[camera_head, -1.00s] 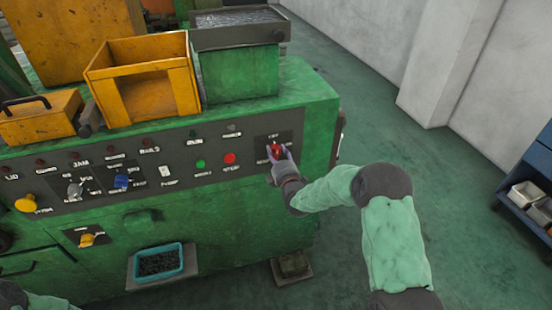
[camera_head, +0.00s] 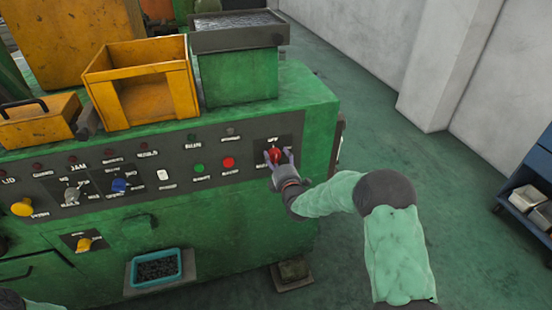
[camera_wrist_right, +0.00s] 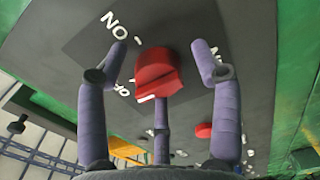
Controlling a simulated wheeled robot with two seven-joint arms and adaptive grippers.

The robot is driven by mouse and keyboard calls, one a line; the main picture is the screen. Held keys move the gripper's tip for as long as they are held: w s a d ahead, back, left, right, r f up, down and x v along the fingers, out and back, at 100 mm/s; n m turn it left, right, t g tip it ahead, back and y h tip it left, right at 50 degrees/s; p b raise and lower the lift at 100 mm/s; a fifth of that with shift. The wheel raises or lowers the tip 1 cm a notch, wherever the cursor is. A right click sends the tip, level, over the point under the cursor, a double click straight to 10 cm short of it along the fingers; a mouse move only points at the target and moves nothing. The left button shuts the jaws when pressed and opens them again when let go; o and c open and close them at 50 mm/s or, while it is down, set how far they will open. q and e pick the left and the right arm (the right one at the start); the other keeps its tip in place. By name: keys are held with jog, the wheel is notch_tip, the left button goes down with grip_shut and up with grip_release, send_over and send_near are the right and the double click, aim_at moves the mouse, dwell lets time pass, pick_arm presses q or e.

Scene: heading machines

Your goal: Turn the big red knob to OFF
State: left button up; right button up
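The big red knob (camera_head: 273,156) is on a dark plate at the right end of the green machine's control panel. My right gripper (camera_head: 280,154) is at the knob, coming from below right. In the right wrist view, the red knob (camera_wrist_right: 157,72) stands between the spread purple fingers of the right gripper (camera_wrist_right: 160,58). The two side fingers are apart from it; the third finger is below, and its contact is unclear. A white mark shows on the knob's lower edge. Surrounding lettering is partly hidden, so its setting is unclear. My left gripper is out of view.
A smaller red button (camera_head: 229,162) and a green button (camera_head: 198,168) sit left of the knob. A yellow bin (camera_head: 140,65) stands on the machine. A blue tray (camera_head: 157,266) is below the panel. The floor at right is clear before a blue shelf (camera_head: 530,180).

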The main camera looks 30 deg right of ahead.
jog(key=shift+r, duration=0.2)
jog(key=v, duration=1.2)
jog(key=shift+f, duration=0.1)
jog(key=s+a+f+m+g+y, duration=0.2)
jog(key=a+f+m+g+y, duration=0.15)
jog(key=a+f, duration=0.55)
jog(key=s+a+f+m+g+y, duration=0.2)
jog(key=a+f+m+g, duration=0.25)
jog(key=f, duration=0.85)
jog(key=s+a+f+m+g+y, duration=0.1)
jog(key=s+a+f+m+g, duration=0.3)
jog(key=s, duration=0.5)
jog(key=s+a+f+m+g+y, duration=0.2)
jog(key=s+a+f+m+g, duration=0.3)
jog(key=s+a+f, duration=0.3)
jog(key=shift+s+a+f+m, duration=0.4)
jog(key=shift+s, duration=0.6)
